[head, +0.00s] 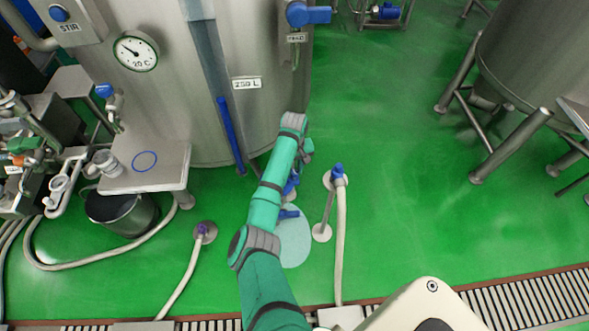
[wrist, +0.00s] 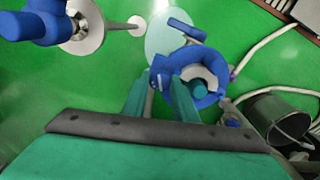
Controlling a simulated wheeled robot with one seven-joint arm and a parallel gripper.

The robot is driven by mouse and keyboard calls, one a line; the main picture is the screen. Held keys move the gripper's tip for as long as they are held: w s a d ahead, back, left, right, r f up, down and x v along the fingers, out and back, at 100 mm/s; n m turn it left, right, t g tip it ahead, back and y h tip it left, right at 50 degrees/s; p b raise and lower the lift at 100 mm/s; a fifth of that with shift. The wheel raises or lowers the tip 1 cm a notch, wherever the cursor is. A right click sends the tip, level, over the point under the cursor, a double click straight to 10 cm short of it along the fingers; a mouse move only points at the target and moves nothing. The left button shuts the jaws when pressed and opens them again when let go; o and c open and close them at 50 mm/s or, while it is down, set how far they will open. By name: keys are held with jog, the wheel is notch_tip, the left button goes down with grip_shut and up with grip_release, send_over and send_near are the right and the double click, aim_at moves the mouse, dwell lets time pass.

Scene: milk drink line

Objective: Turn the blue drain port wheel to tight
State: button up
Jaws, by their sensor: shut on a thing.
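The blue drain port wheel (wrist: 181,101) is a thick blue ring around a grey centre in the wrist view. My gripper (wrist: 159,82) has its two green fingers at the left side of the wheel, shut on its rim. The right finger overlaps the ring and hides part of it. In the head view my arm reaches down beside the tank, and blue parts (head: 291,184) show only partly beside it. My fingertips and the wheel's grip are hidden there. I cannot tell how far the wheel is turned.
The steel tank (head: 225,110) stands right behind my arm. A blue-topped post with a hose (head: 341,240) stands close on the right. A pale round patch (head: 294,245) lies on the floor. A bucket (head: 125,213) is at the left. Open green floor lies to the right.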

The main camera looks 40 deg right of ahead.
jog(key=m, duration=1.1)
jog(key=shift+m, duration=0.3)
jog(key=m, duration=1.2)
dwell(0.5)
jog(key=o, duration=1)
jog(key=shift+o, duration=0.2)
